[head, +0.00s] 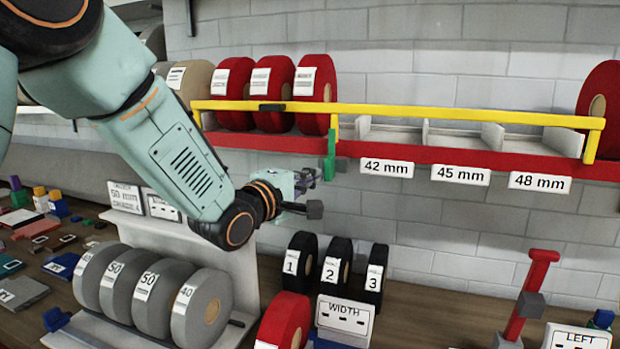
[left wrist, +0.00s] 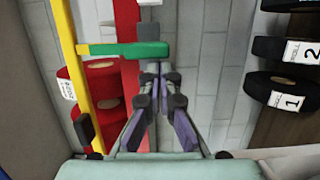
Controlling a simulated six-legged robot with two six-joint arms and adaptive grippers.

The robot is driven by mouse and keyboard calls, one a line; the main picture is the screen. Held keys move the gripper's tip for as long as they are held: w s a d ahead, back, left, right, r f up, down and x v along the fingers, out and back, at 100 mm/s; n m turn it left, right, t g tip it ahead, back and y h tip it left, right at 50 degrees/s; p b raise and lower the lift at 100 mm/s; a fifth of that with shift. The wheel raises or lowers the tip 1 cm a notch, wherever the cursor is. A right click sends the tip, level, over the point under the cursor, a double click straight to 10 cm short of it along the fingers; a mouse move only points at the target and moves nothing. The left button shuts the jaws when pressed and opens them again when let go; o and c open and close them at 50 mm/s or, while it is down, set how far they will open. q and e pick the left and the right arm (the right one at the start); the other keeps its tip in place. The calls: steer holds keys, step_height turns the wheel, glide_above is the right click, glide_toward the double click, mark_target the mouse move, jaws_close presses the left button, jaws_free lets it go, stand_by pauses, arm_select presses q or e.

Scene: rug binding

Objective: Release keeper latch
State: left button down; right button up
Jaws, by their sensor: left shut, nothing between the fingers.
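The green keeper latch (head: 330,156) hangs at the front of the red shelf, by the yellow bar (head: 440,112) that runs across the tape rolls. In the left wrist view the green latch (left wrist: 140,50) lies across the picture just beyond my fingertips. My left gripper (head: 312,176) is shut and empty, with its tips close beside the latch's lower end. The left wrist view shows the fingers together (left wrist: 149,75); I cannot tell if they touch the latch. My right gripper is not in view.
Red rolls (head: 273,92) stand behind the bar, left of empty slots labelled 42, 45 and 48 mm (head: 460,175). Below are grey rolls (head: 152,290), black rolls (head: 337,262) and a red-handled tool (head: 532,285).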

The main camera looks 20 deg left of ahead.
arm_select(q)
steer(key=shift+s+d+n, duration=0.15)
steer(key=shift+s+n, duration=0.05)
steer(key=shift+n, duration=0.1)
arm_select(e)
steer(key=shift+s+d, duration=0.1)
arm_select(q)
steer(key=shift+w+f+n, duration=0.2)
steer(key=shift+n, duration=0.1)
